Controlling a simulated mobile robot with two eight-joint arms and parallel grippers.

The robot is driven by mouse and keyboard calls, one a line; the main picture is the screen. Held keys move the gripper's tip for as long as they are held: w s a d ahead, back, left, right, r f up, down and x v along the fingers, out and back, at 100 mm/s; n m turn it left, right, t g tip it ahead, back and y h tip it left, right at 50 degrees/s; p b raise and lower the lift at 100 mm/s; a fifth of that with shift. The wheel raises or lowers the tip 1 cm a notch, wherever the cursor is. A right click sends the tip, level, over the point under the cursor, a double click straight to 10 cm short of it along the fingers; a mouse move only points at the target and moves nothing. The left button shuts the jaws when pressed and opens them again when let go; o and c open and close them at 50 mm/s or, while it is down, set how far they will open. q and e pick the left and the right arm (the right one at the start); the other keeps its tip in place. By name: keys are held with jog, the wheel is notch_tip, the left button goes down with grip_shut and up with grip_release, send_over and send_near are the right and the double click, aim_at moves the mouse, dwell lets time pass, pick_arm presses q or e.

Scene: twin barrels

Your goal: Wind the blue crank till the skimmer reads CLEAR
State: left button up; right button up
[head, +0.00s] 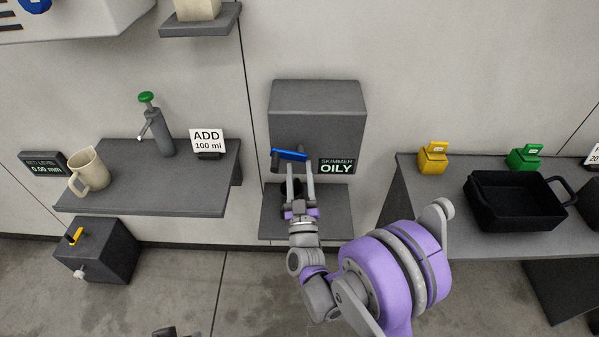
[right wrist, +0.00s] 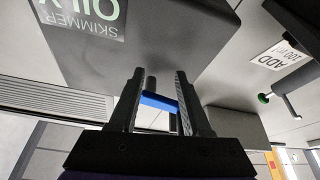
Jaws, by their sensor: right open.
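The blue crank (head: 289,155) is on the front of the grey skimmer box (head: 318,98) on the wall. Its arm is blue, with a dark grip at its left end. The skimmer display (head: 338,166) reads OILY; it also shows upside down and cut off in the right wrist view (right wrist: 90,18). My right gripper (head: 301,168) is open just at the crank, its fingers reaching up to it. In the right wrist view the blue crank (right wrist: 158,101) shows between the two open fingers; I cannot tell whether they touch it. My left gripper is not recognisable in view.
A left shelf (head: 140,200) holds a beige mug (head: 89,172), a green-topped pump (head: 157,130) and an ADD 100 ml card (head: 207,141). A right table holds a black tray (head: 512,231) and yellow (head: 433,160) and green (head: 523,159) items. A ledge (head: 272,222) lies under the skimmer.

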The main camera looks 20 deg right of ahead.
grip_shut()
dwell(0.4)
dwell(0.7)
jog(key=shift+o, duration=0.9)
grip_release()
jog(key=shift+s, duration=0.1)
jog(key=b+v, duration=0.3)
jog(key=v, duration=0.7)
jog(key=shift+s, duration=0.3)
jog(key=shift+a+f, duration=0.1)
jog(key=shift+f, duration=0.05)
